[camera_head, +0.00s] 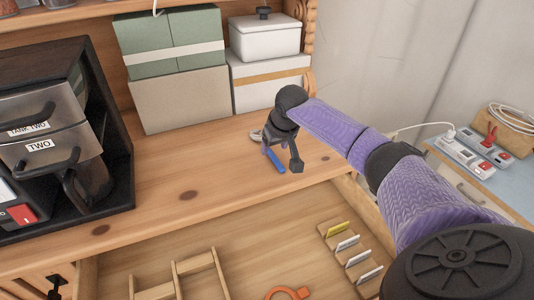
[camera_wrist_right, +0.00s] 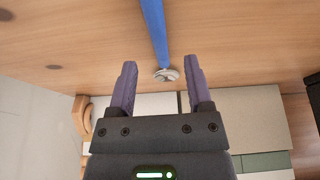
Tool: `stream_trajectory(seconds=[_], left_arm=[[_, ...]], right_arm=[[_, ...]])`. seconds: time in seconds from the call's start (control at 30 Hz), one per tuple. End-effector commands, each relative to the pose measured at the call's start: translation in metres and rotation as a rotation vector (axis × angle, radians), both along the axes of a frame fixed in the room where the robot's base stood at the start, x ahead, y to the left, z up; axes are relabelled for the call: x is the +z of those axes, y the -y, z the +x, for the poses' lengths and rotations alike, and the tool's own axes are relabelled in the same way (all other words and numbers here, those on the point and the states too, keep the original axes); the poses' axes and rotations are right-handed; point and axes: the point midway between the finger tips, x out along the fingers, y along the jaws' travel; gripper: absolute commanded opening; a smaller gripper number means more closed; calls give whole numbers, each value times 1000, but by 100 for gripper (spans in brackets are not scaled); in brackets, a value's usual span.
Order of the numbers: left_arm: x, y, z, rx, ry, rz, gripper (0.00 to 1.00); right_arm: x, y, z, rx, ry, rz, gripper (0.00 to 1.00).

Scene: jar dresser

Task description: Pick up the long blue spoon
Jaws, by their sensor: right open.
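The long blue spoon (camera_head: 276,162) lies on the wooden dresser top, partly hidden by my right gripper in the head view. In the right wrist view its blue length (camera_wrist_right: 154,32) runs from the top edge down toward the gap between the fingers. A small pale grey round piece (camera_wrist_right: 166,74) shows at its lower end; I cannot tell whether it is part of the spoon. My right gripper (camera_head: 282,160) is open over the spoon, and its two fingers (camera_wrist_right: 160,64) are apart with nothing clamped between them. My left gripper is not in view.
Green and beige boxes (camera_head: 180,96) and white boxes (camera_head: 264,38) stand behind. A dark coffee machine (camera_head: 40,140) stands at left. An open drawer (camera_head: 225,245) with dividers and an orange item (camera_head: 290,293) is in front. The dresser top (camera_head: 200,165) between is clear.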

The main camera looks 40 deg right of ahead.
Motion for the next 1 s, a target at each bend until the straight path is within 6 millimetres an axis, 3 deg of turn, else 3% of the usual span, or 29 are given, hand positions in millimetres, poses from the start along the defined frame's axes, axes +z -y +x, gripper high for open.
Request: stream_trajectory(seconds=[0.13,0.37,0.7,1.0], left_arm=[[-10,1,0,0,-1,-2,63],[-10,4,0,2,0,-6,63],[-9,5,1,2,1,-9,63],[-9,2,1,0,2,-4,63]], right_arm=[[-24,2,10,-1,-1,2,65],[-26,3,11,1,1,-1,65],[-25,3,11,1,1,-1,0],[-25,3,11,1,1,-1,0]])
